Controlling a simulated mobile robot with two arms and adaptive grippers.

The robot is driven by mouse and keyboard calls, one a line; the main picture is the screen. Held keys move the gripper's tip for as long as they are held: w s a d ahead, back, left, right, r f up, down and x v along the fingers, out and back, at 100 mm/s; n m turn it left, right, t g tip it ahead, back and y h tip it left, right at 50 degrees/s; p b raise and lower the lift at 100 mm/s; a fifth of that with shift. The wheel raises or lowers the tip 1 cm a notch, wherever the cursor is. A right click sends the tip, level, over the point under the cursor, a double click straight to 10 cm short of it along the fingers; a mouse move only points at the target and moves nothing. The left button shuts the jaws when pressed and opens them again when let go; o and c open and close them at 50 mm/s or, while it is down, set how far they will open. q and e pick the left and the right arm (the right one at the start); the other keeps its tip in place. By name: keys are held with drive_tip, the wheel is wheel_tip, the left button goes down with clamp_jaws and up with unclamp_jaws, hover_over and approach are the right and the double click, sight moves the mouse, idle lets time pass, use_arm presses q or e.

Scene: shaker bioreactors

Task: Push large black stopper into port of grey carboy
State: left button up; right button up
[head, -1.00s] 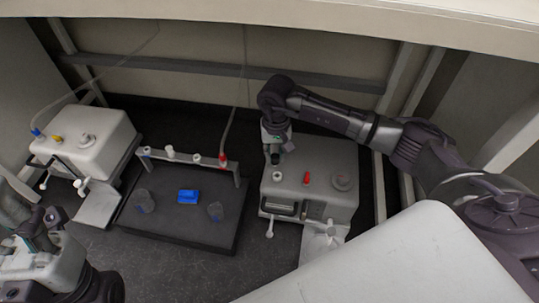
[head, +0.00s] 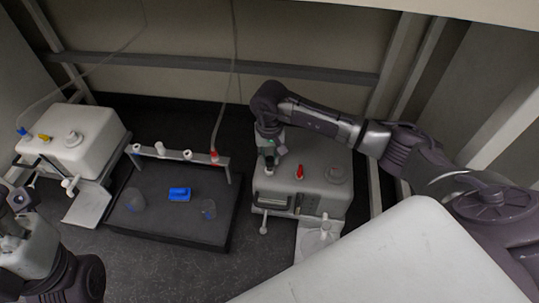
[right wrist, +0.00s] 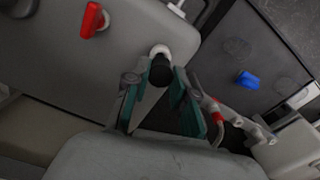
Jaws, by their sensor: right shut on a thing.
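The grey carboy (head: 318,192) stands at the right in the head view, with a red fitting (head: 299,172) and a round cap (head: 336,174) on top. In the right wrist view, the stopper overlaps the white rim of the port (right wrist: 160,51). Whether the stopper has entered the port is hidden. My left gripper (head: 22,222) is at the lower left, away from the carboy; its finger opening is unclear.
A white carboy (head: 92,145) stands at the left. A tube rises from the red cap (head: 214,157). A pale panel (head: 400,255) fills the lower right.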

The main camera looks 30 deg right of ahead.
sight(270, 158)
drive_tip(key=shift+f+b, duration=1.15)
idle(1.7)
drive_tip(key=o, duration=1)
wheel_tip(270, 158, up, 12)
